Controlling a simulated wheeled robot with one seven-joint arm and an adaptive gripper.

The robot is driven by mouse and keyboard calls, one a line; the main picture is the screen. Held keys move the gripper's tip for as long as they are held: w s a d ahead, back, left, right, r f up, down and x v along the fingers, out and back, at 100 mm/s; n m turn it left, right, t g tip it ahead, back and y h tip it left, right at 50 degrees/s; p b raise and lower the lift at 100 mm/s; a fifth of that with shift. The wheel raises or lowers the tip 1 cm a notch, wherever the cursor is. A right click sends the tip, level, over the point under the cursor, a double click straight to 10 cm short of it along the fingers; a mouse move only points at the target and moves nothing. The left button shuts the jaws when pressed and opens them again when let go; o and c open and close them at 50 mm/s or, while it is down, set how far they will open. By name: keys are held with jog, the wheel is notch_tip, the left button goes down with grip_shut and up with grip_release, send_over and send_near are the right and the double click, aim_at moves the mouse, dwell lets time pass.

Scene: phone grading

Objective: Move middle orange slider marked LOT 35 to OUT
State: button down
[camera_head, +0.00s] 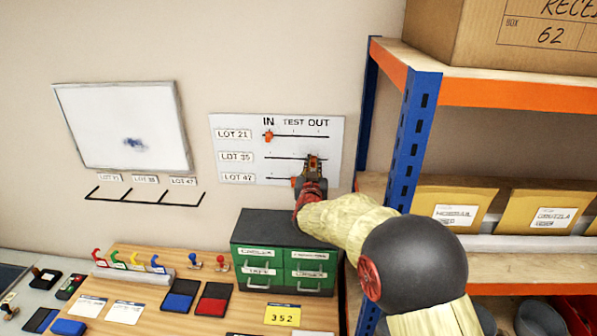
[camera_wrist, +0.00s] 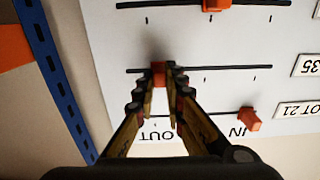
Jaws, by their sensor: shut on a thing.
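The white lot board (camera_head: 228,128) has three horizontal tracks under IN, TEST and OUT. My gripper (camera_head: 313,160) reaches the middle track, LOT 35. In the wrist view, which shows the board upside down, my gripper (camera_wrist: 160,78) is shut on the orange LOT 35 slider (camera_wrist: 158,70), one finger on each side. That slider is in line with the OUT heading (camera_wrist: 156,136), near the track's OUT end. In the head view my gripper mostly hides it.
The LOT 21 slider (camera_head: 268,137) is at IN. The bottom-row slider (camera_wrist: 214,4) is near TEST. A blue-and-orange shelf (camera_head: 405,140) stands close on the right. Green drawers (camera_head: 262,231) and a cluttered bench (camera_head: 140,310) are below.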

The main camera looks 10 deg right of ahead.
jog(key=shift+s+d, duration=0.25)
jog(key=shift+d, duration=0.55)
jog(key=c, duration=1.8)
grip_release()
jog(key=shift+d, duration=0.15)
jog(key=shift+c, duration=0.2)
jog(key=shift+s, duration=0.1)
jog(key=v, duration=1.2)
